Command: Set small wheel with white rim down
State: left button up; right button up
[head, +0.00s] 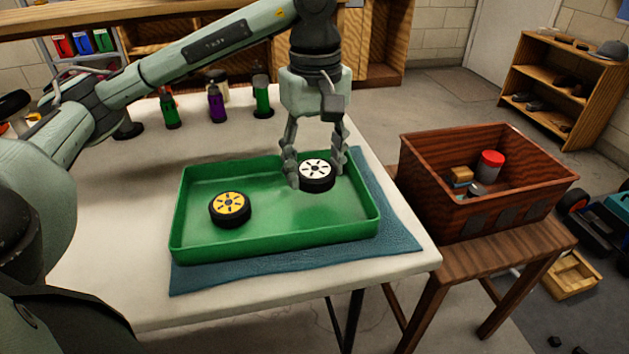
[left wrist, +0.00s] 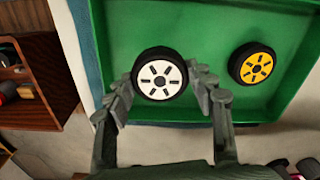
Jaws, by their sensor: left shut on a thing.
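The small wheel with white rim (head: 317,171) is inside the green tray (head: 275,253), in its right part, rim facing up. It also shows in the left wrist view (left wrist: 160,76). My left gripper (head: 317,172) points down over the tray with its fingers shut on the wheel's sides. In the left wrist view the fingertips (left wrist: 160,84) touch the tyre from both sides. Whether the wheel rests on the tray floor or hangs slightly above it, I cannot tell. My right gripper is not in view.
A wheel with yellow rim (head: 230,208) lies in the tray's left part. The tray stands on a blue cloth (head: 402,238) on the white table (head: 120,230). Several bottles (head: 216,103) stand behind. A wooden crate (head: 480,216) stands to the right on a stool.

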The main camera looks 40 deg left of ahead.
aim_at(314, 168)
pick_arm(q)
notch_tip(314, 168, down, 3)
jog(key=shift+f, duration=0.5)
jog(key=shift+f, duration=0.1)
